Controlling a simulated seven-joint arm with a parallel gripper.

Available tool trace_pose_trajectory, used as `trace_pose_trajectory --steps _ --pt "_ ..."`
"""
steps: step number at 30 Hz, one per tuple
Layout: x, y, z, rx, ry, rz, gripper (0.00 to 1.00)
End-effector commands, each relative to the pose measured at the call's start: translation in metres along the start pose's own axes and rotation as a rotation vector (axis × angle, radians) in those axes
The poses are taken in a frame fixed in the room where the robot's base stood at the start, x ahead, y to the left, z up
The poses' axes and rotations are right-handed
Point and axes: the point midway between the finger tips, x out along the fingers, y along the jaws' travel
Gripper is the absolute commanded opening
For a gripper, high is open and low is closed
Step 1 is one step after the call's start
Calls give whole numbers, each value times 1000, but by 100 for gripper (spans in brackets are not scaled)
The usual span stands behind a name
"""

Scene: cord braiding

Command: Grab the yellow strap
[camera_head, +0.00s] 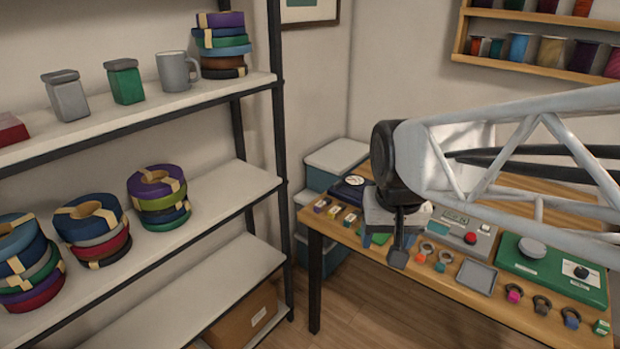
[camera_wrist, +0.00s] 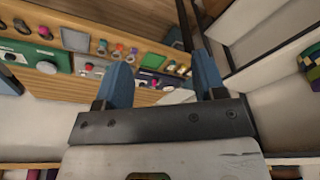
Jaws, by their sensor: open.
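My gripper (camera_head: 399,256) hangs pointing down by the front edge of the table in the head view. In the wrist view my gripper (camera_wrist: 163,75) shows two blue fingers spread apart with nothing between them. No plainly yellow strap can be told apart. An olive-yellow coil (camera_head: 163,201) lies under a purple coil in the right stack on the middle shelf, well to the left of my gripper. Pale tan bands wrap several coils there. Part of a coil stack with yellow and green (camera_wrist: 312,62) shows at the wrist view's right edge.
The shelf unit (camera_head: 232,187) holds more coil stacks, a grey mug (camera_head: 173,71) and lidded jars. The wooden table (camera_head: 460,290) carries a green device (camera_head: 555,268), a grey tray (camera_head: 477,276) and several small rings. Storage bins (camera_head: 336,157) stand between shelf and table.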

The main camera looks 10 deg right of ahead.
Motion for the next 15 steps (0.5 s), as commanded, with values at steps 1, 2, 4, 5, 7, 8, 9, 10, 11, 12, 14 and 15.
trace_pose_trajectory --steps 1,2,4,5,7,8,9,10,11,12,14,15 --pt "2 -1 -14 15 -8 1 64" --pt "3 -2 -21 23 -10 1 64" --pt "6 -4 -38 44 -17 2 64" --pt "6 -4 -45 53 -18 2 64" --pt "9 -6 -63 73 -24 3 64" --pt "11 -7 -70 82 -28 4 64" --pt "14 -8 -80 93 -31 5 64" --pt "15 -8 -87 102 -34 5 64" --pt "18 -9 -94 111 -37 6 64" --pt "20 -10 -104 123 -40 6 64" --pt "25 -11 -118 140 -45 8 64" --pt "28 -12 -128 152 -48 9 64"
